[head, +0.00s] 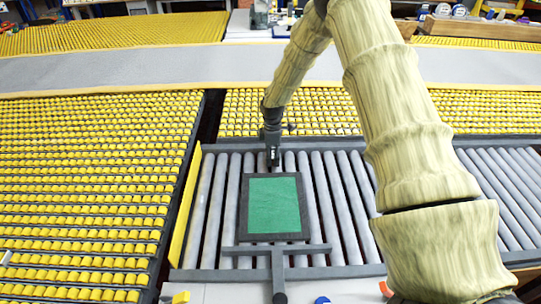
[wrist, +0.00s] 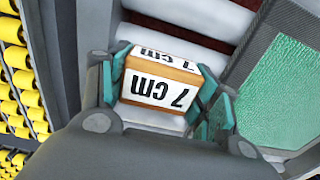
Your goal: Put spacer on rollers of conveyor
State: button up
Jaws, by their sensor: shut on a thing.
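The spacer (wrist: 160,82) is a small block with wooden edges and white faces marked "7 cm". My gripper (wrist: 163,95) is shut on it, with a teal pad on each side. In the head view my gripper (head: 273,155) points down over the conveyor's rollers, just beyond the far edge of the framed green panel. The spacer is too small and covered to make out there. The grey rollers (head: 329,205) run lengthwise away from me; pale rollers also show behind the spacer in the wrist view (wrist: 190,38). I cannot tell whether the spacer touches them.
The green panel (head: 273,206) in its dark frame lies on the rollers; its corner is close on the right in the wrist view (wrist: 285,95). A grey T-shaped bar (head: 277,250) crosses its near side. A yellow strip (head: 186,210) edges the rollers at left. Bare rollers lie either side.

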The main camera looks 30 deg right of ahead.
aim_at(273, 153)
jog(key=shift+f, duration=0.1)
jog(key=o, duration=1)
jog(key=shift+r+b, duration=1.35)
jog(key=shift+r, duration=4.8)
